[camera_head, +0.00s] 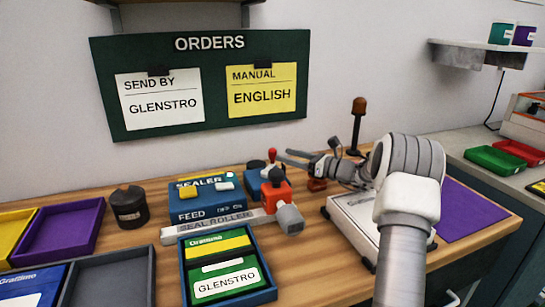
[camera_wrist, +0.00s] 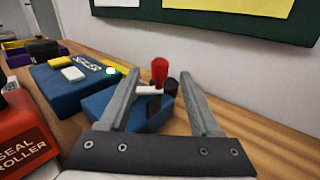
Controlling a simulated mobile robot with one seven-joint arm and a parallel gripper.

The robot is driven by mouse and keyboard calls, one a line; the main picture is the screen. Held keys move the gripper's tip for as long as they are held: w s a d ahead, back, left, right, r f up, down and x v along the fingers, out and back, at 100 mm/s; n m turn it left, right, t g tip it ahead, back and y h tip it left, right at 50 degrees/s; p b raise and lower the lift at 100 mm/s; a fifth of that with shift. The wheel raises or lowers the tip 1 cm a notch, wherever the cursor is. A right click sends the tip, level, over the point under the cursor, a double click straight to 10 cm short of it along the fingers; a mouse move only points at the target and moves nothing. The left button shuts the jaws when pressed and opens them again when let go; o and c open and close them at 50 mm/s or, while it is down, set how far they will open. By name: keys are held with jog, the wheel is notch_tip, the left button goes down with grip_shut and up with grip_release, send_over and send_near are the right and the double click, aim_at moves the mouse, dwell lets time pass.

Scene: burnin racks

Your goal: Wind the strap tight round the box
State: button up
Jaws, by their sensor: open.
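A green and yellow box (camera_head: 222,284) with a white GLENSTRO label sits in a blue tray (camera_head: 186,292) at the front of the bench. I cannot make out a strap round it. Behind it stands the blue sealer (camera_head: 205,207), also in the wrist view (camera_wrist: 62,90). A red-knobbed lever (camera_head: 272,155) rises from a smaller blue unit beside the sealer. My gripper (camera_head: 283,159) is open and level with this lever. In the wrist view the red knob (camera_wrist: 159,70) shows between my spread fingers, which do not visibly touch it.
The grey seal roller (camera_head: 205,227), with an orange-red block (camera_head: 276,194), lies before the sealer. A black canister (camera_head: 129,208) and purple tray (camera_head: 62,230) stand left. A dark post with a brown top (camera_head: 358,107) stands behind my arm. The ORDERS board (camera_head: 208,78) hangs above.

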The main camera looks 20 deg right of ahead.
aim_at(276, 152)
jog(key=b+x, duration=0.1)
jog(key=x, duration=0.5)
jog(key=shift+w, duration=0.1)
jog(key=shift+c, duration=0.3)
grip_shut()
